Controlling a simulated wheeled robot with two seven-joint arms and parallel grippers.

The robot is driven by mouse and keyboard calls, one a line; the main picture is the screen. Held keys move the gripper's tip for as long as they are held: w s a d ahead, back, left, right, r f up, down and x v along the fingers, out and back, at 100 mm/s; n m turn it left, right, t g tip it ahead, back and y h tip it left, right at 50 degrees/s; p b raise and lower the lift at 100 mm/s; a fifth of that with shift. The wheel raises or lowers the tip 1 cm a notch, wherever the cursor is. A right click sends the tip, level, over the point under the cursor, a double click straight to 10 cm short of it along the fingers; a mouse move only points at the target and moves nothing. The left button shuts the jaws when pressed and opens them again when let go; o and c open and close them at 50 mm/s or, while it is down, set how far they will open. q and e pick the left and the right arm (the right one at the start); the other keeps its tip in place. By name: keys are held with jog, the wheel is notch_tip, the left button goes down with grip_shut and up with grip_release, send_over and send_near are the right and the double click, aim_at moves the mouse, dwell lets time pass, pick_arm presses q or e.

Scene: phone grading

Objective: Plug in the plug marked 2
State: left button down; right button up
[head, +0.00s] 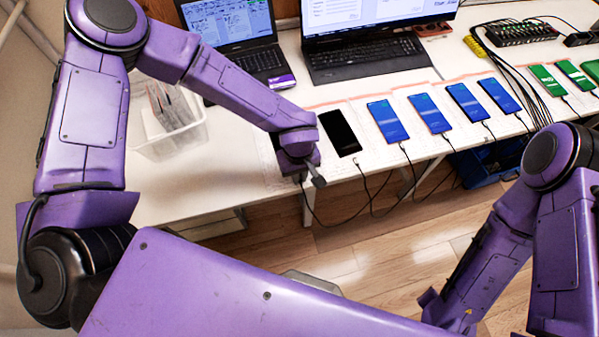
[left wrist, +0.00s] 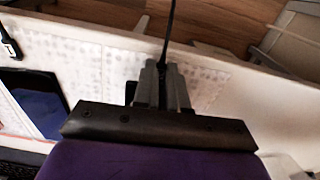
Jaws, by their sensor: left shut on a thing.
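My left gripper (head: 312,180) is shut at the front edge of the table, just left of a dark-screened phone (head: 340,132). In the left wrist view its grey fingers (left wrist: 162,88) close on a black cable (left wrist: 170,35), which runs away past the table edge. The plug end is mostly hidden between the fingers, and no number can be read. The dark phone (left wrist: 35,100) lies left of the fingers, with another cable's plug (left wrist: 8,42) near its end. My right gripper is not in view.
Several blue-screened phones (head: 387,121) and green-screened ones (head: 546,80) lie in a row with cables over the front edge. A clear bin (head: 170,135) stands left. Laptops (head: 240,60) are behind. A blue crate (head: 485,165) is under the table. A dotted white mat (left wrist: 85,70) lies under the gripper.

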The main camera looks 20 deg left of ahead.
aim_at(300, 181)
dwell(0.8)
pick_arm(q)
jog(key=c, duration=1.1)
grip_release()
jog(key=r+p, duration=0.1)
jog(key=p, duration=0.1)
jog(key=r+p, duration=0.4)
jog(key=shift+s+d+r, duration=0.1)
jog(key=shift+s+d, duration=0.2)
jog(key=shift+s, duration=0.05)
